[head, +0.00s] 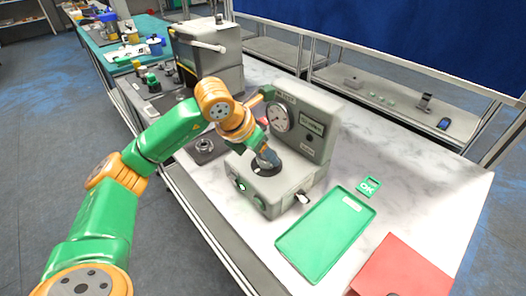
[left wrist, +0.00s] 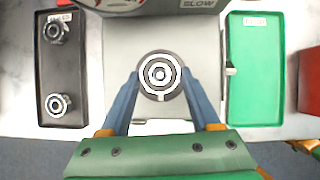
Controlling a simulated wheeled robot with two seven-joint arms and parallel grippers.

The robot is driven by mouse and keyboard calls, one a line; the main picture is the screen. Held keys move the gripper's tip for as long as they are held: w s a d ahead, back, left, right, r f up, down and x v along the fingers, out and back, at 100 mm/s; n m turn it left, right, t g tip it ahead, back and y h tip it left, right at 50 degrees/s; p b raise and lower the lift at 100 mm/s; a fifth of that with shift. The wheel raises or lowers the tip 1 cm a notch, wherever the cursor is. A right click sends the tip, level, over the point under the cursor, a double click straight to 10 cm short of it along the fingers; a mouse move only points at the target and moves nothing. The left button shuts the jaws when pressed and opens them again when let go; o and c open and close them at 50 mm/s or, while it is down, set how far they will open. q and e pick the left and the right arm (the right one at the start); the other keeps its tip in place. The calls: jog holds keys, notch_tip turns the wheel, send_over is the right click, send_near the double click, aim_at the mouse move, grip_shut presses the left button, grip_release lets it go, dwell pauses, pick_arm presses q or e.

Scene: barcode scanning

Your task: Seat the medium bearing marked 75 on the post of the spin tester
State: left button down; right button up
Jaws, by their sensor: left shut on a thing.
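The grey spin tester (head: 300,125) stands on the bench, with a round dial and its post area on the lower front deck. My left gripper (head: 267,158) reaches down over that deck. In the left wrist view my left gripper (left wrist: 160,85) is shut on the bearing (left wrist: 160,72), a ringed metal disc between the blue fingertips. The bearing lines up with the round dark seat of the tester; I cannot tell how far down on the post it sits. Its marking is not readable.
A dark tray (left wrist: 57,85) left of the tester holds two bearings (left wrist: 58,104). A green tray (head: 322,237) lies right of the tester, with a green OK card (head: 369,187) behind it. A red tray or box (head: 400,268) is at the front right. Bare bench shows at the back right.

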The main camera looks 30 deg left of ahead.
pick_arm(q)
jog(key=shift+f, duration=0.3)
jog(key=shift+c, duration=0.2)
grip_release()
jog(key=shift+o, duration=0.2)
notch_tip(320, 180, up, 8)
jog(key=p, duration=0.6)
jog(key=shift+f, duration=0.25)
